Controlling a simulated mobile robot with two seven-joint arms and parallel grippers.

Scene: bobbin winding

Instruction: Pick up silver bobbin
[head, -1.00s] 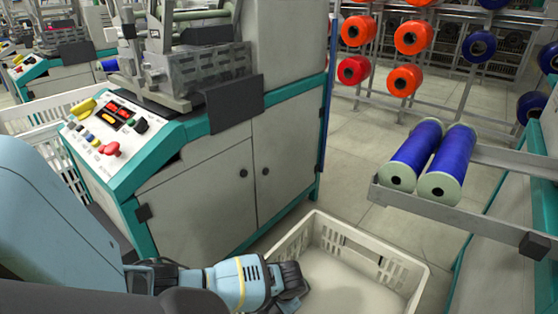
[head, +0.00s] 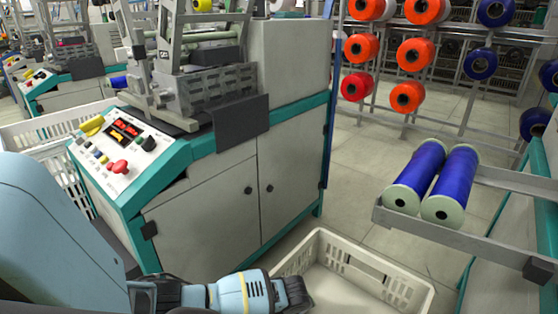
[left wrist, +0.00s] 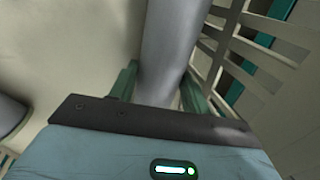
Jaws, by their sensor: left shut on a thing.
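The silver bobbin (left wrist: 172,45) is a smooth grey cylinder in the left wrist view. It runs up from between the green fingers of my left gripper (left wrist: 158,88), which is shut on it. The bobbin's far end is cut off by the top of the picture. In the head view my left arm reaches in from the lower left to the white crate (head: 372,262). There the fingers and the bobbin are hidden. My right gripper is in neither view.
Another grey rounded thing (left wrist: 10,115) shows at the left edge of the wrist view. A machine cabinet (head: 215,200) with a button panel (head: 122,145) stands beside the crate. Two blue spools (head: 450,185) lie on a metal rack (head: 455,235) at right. Orange spools (head: 411,54) hang behind.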

